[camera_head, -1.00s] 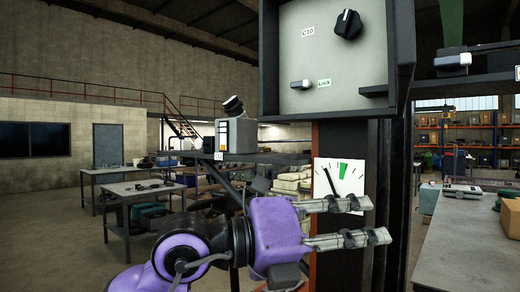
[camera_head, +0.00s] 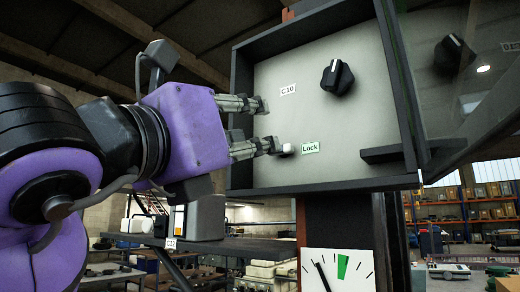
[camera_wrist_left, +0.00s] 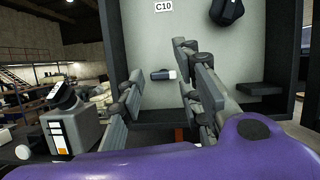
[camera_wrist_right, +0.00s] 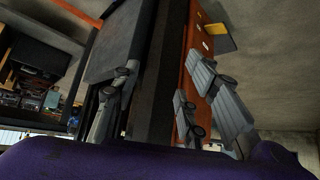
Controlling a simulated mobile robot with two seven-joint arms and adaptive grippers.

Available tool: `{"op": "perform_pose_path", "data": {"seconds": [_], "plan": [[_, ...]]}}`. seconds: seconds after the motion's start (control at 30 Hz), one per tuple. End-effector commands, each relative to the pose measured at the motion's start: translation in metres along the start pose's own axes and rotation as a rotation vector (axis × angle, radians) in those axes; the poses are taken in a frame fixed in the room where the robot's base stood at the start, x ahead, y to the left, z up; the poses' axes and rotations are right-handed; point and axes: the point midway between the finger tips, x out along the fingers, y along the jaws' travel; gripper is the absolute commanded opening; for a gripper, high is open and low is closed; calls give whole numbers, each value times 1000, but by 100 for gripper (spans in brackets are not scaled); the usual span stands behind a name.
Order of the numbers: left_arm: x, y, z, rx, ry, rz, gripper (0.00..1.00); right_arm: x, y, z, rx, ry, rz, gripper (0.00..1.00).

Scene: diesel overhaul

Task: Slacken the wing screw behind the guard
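A grey panel (camera_head: 340,110) in a dark box frame carries the label C10, a black knob (camera_head: 338,77) and a small white-tipped screw (camera_head: 287,149) beside a green "Lock" label. A dark-framed, see-through guard (camera_head: 478,95) stands swung out at the panel's right side. My left gripper (camera_head: 267,125) is open at the panel's left part, its lower finger close to the screw. In the left wrist view the screw (camera_wrist_left: 163,75) shows between the open fingers, farther off; contact is not visible. My right gripper (camera_wrist_right: 157,88) is open and empty beside an orange-brown post (camera_wrist_right: 197,50).
A white dial (camera_head: 338,270) with a black needle and green sector is below the panel. A dark ledge (camera_head: 390,153) juts out at the panel's lower right. A grey shelf (camera_head: 245,247) with a boxy device (camera_head: 197,218) stands at lower left.

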Motion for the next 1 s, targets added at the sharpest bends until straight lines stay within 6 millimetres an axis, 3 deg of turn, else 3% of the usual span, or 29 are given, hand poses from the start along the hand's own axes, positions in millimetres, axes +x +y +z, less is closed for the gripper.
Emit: {"op": "perform_pose_path", "data": {"seconds": [0.03,0.17,0.43,0.67,1.0], "plan": [[4,8,-9,76,8,-21,32,2,1,14,1,-21,3,40],[6,6,-7,283,7,-98,32,5,3,17,3,-21,10,40],[10,2,-2,661,2,-238,32,11,4,-14,6,38,13,40],[13,0,-1,932,-1,-340,32,8,3,-11,9,28,11,40],[17,-4,3,1286,-6,-467,32,-3,0,-29,-2,45,-3,40]]}}
